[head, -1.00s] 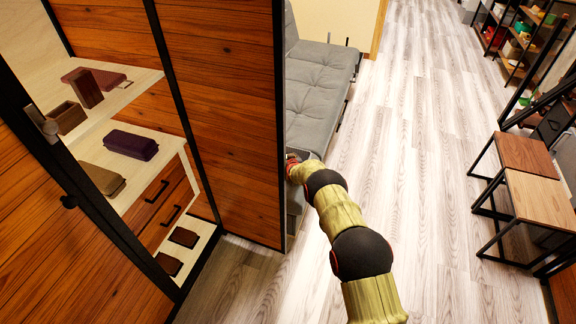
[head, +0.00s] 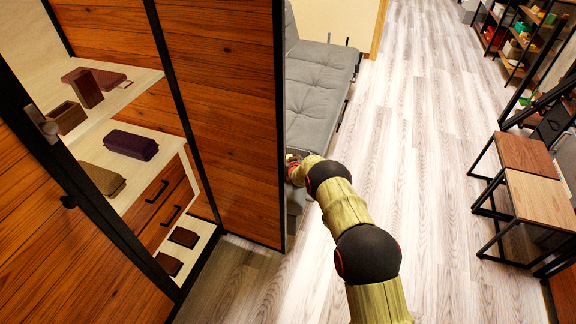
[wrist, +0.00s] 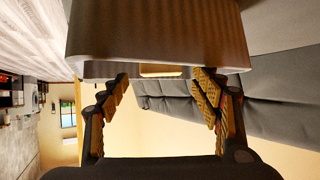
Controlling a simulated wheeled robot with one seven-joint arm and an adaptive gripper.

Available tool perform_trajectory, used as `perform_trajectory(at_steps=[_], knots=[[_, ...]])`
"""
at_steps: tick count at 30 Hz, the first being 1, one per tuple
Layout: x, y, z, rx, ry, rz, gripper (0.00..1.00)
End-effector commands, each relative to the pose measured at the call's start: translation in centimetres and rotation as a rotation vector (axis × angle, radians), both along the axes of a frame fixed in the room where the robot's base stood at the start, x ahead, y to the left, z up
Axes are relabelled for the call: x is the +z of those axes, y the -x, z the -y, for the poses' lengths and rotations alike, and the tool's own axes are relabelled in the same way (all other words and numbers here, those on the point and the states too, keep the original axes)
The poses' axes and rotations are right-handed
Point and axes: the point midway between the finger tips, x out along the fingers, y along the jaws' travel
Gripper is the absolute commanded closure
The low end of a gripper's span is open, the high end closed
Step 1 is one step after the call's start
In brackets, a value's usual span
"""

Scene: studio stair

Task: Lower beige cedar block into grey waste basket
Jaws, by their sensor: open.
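My gripper (wrist: 162,78) is open in the wrist view, with its two padded fingers apart. A large grey-brown box-like thing with fine ribs and rounded corners, apparently the waste basket (wrist: 160,35), fills the top of that view, close beyond the fingertips. A small beige patch (wrist: 163,71) shows at its edge between the fingertips; I cannot tell whether it is the cedar block or an opening. In the head view my gripper (head: 294,165) is partly hidden by the wooden panel's edge, and I see neither basket nor block there.
A wooden panel (head: 222,125) stands just left of my arm. A grey sofa (head: 318,95) lies beyond it. Open shelves at left hold several boxes, including a purple one (head: 131,144). Small wooden tables (head: 536,200) stand at right. The floor (head: 425,130) between is clear.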

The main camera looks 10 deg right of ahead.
Motion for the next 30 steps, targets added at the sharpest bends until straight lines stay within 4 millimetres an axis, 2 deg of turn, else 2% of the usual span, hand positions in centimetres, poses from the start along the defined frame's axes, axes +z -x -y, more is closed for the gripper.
perform_trajectory(at_steps=[9, 16, 22, 30], knots=[[2.3, 3.9, 0.0, 0.0, 0.0, 0.002, 0.36], [3.4, 6.1, 0.0, 0.0, 0.0, 0.001, 0.36], [3.8, 6.9, 0.0, 0.0, 0.0, 0.001, 0.36], [3.8, 7.0, 0.1, -0.001, 0.0, 0.001, 0.36]])
